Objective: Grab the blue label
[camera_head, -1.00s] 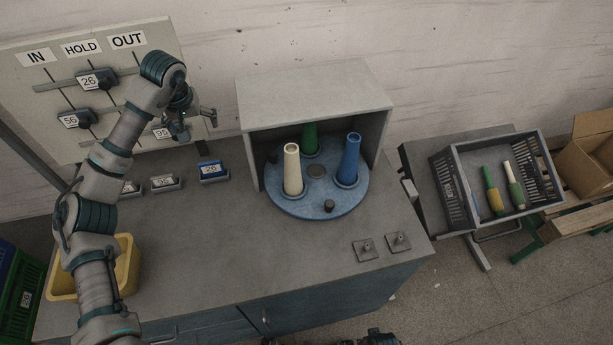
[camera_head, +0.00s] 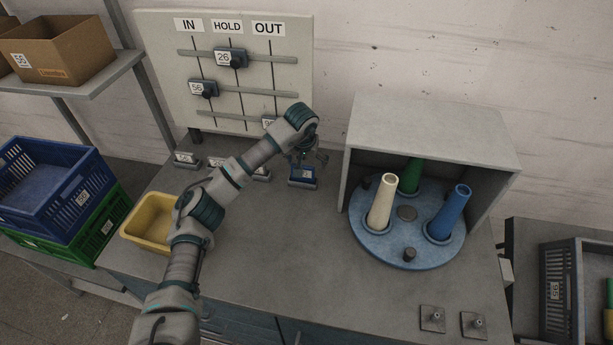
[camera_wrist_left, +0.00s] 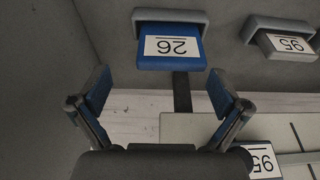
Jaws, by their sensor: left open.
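The blue label (camera_head: 303,183), marked 26, sits in a grey holder at the back of the grey bench, below the IN/HOLD/OUT board. In the left wrist view the blue label (camera_wrist_left: 172,62) shows upside down in its holder, beyond and between my open fingers. My left gripper (camera_head: 309,160) hangs just above the blue label and partly overlaps it in the head view. In the wrist view the left gripper (camera_wrist_left: 160,88) is empty, with both blue-padded fingers apart from the label. My right gripper is not in view.
Other grey labels stand left of the blue one, including label 95 (camera_wrist_left: 288,43). The board (camera_head: 290,45) stands close behind. The winder housing (camera_head: 435,125) with its cones is to the right, a yellow bin (camera_head: 150,222) to the left.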

